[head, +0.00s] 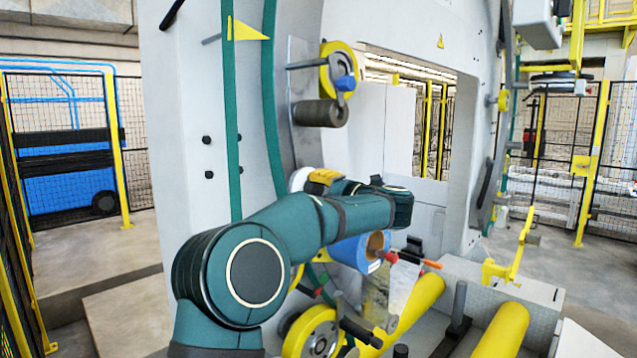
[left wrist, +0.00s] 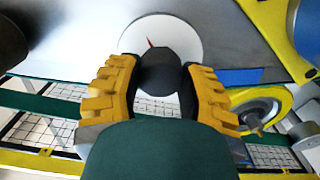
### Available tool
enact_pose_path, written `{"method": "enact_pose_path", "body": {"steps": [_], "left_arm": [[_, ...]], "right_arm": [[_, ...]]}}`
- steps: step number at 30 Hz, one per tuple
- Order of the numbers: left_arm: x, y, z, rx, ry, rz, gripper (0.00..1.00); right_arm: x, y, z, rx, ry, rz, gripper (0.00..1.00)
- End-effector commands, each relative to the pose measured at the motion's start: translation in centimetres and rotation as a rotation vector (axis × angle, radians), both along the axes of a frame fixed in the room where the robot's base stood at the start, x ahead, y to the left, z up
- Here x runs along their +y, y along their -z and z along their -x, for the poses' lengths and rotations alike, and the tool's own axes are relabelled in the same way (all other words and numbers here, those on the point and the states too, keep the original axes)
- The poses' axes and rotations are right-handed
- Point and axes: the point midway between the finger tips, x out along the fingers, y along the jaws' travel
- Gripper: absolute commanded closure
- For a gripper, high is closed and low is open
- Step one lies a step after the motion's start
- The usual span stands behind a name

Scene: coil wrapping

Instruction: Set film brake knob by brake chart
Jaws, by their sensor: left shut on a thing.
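My left gripper (head: 320,180) reaches up to the machine's grey face, with my teal arm covering much of the area below. In the left wrist view my left gripper (left wrist: 160,88) has its yellow fingers shut on the dark round brake knob (left wrist: 160,68) from both sides. Behind the knob is a white round dial (left wrist: 185,32) with a thin red pointer showing above the knob. The dial's edge (head: 298,179) shows left of the fingers in the head view. No dial marks are readable. I cannot make out a brake chart. My right gripper is out of view.
A blue film roll (head: 347,253) with a brown core sits just below my wrist. A yellow pulley (head: 342,62) and a dark roller (head: 319,113) stick out above. Yellow rollers (head: 503,330) lie at lower right. Mesh fences stand on both sides.

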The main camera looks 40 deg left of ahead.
Motion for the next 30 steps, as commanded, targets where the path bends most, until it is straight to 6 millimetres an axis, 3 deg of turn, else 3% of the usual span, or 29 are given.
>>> {"method": "enact_pose_path", "body": {"steps": [12, 30], "left_arm": [[0.0, -0.1, 0.0, 0.244, -0.001, -0.021, 0.95], [0.0, 0.0, 0.0, 0.301, -0.001, -0.027, 0.95]], "right_arm": [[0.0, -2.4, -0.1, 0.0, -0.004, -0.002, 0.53], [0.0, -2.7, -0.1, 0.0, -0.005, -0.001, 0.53]]}}
